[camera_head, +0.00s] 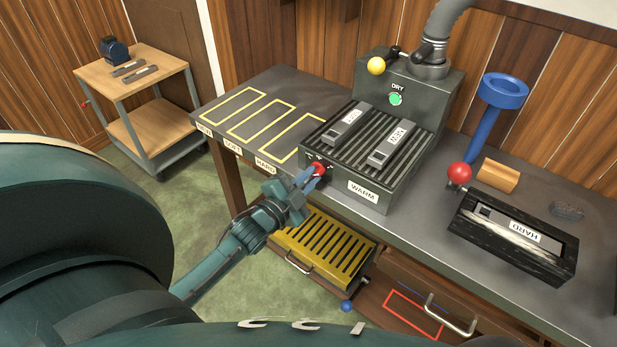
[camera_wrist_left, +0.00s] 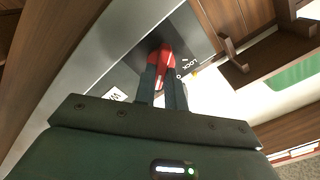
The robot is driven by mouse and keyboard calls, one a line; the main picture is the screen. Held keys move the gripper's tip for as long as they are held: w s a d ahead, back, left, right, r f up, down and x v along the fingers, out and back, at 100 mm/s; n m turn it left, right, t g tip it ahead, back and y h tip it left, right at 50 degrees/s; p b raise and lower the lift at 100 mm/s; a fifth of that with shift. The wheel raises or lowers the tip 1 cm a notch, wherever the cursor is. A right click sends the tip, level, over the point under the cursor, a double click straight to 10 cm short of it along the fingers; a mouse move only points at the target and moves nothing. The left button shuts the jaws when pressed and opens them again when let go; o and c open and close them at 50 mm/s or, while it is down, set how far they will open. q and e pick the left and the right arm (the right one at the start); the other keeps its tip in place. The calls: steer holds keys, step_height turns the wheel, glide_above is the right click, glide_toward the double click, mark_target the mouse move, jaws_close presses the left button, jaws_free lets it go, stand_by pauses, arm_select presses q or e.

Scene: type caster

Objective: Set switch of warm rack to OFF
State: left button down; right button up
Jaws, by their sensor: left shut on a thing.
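The warm rack (camera_head: 349,172) is a dark ribbed box on the bench with a WARM label on its front. Its red switch (camera_head: 318,170) sits on the front face near the left corner. My left gripper (camera_head: 312,176) reaches up to that face and is shut on the red switch. In the left wrist view, the fingers of the left gripper (camera_wrist_left: 162,88) close on the red switch (camera_wrist_left: 160,57), with dial lettering beside it that is only partly readable. The switch's exact setting cannot be told. My right gripper is not in view.
Two labelled metal bars (camera_head: 391,146) lie on the rack. Behind it stands a DRY unit (camera_head: 397,80) with a green button and yellow-knobbed lever. To the right are a black HARD mould (camera_head: 515,233) with a red ball and a blue stand (camera_head: 490,115). A yellow grate (camera_head: 322,250) sits below.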

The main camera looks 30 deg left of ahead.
arm_select(q)
steer(key=shift+a+r+n+p, duration=0.1)
steer(key=shift+n+p, duration=1)
steer(key=shift+n, duration=1.45)
steer(key=shift+a+n+p, duration=0.1)
steer(key=shift+n+p, duration=1)
steer(key=shift+n, duration=1.45)
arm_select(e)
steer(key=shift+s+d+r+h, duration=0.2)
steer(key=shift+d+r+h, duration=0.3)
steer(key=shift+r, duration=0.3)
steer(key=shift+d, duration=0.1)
arm_select(q)
steer(key=c, duration=1.5)
jaws_free()
steer(key=shift+o, duration=0.2)
